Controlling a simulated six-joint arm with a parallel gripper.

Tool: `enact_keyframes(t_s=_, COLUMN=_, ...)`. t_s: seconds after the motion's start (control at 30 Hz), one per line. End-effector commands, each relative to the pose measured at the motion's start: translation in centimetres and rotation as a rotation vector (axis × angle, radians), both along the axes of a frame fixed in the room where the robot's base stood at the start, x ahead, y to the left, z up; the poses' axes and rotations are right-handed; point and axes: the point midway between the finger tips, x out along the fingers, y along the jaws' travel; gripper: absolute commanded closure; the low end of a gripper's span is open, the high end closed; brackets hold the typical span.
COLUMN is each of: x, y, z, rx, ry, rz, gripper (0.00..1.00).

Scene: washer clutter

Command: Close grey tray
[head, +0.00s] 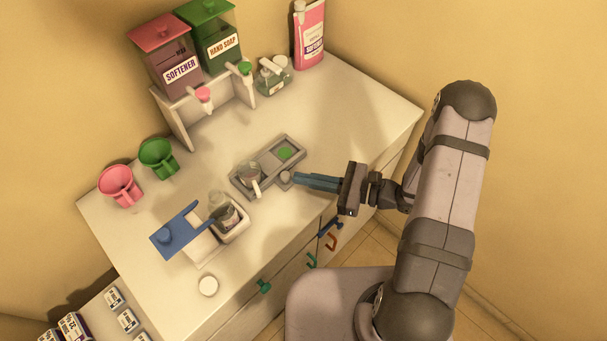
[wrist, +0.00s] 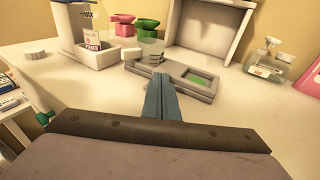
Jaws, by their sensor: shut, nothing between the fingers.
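The grey tray (head: 293,145) lies on the white counter. It has two recesses, one with a green pad (head: 284,153) and one with a clear cup (head: 249,173) standing in it. A small round grey knob (head: 285,177) sits at the tray's front side. My gripper (head: 296,178) is shut and empty, its blue fingers pointing left with the tips at or very near the knob; I cannot tell if they touch. In the wrist view, the grey tray (wrist: 201,88) lies just beyond my fingertips (wrist: 160,78), which hide part of its front edge.
Pink (head: 119,184) and green (head: 158,157) cups, a dispenser stand (head: 182,120) and a glass pump bottle (head: 271,76) are behind. Coloured drawer handles (head: 331,240) line the front. Counter right of the tray is clear.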

Motion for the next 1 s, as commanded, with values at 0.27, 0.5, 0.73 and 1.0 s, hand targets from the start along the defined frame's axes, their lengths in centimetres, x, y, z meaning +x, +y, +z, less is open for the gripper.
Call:
enact_keyframes(t_s=0.27, x=0.2, y=0.6, z=-0.1, rx=0.000, ry=-0.001, rz=0.000, gripper=1.00)
enact_keyframes(t_s=0.5, x=0.2, y=0.6, z=-0.1, rx=0.000, ry=-0.001, rz=0.000, gripper=1.00)
enact_keyframes(t_s=0.73, x=2.1, y=2.6, z=-0.4, rx=-0.004, ry=-0.005, rz=0.007, gripper=1.00)
enact_keyframes(t_s=1.0, x=7.1, y=7.7, z=-0.6, rx=-0.003, ry=-0.007, rz=0.007, gripper=1.00)
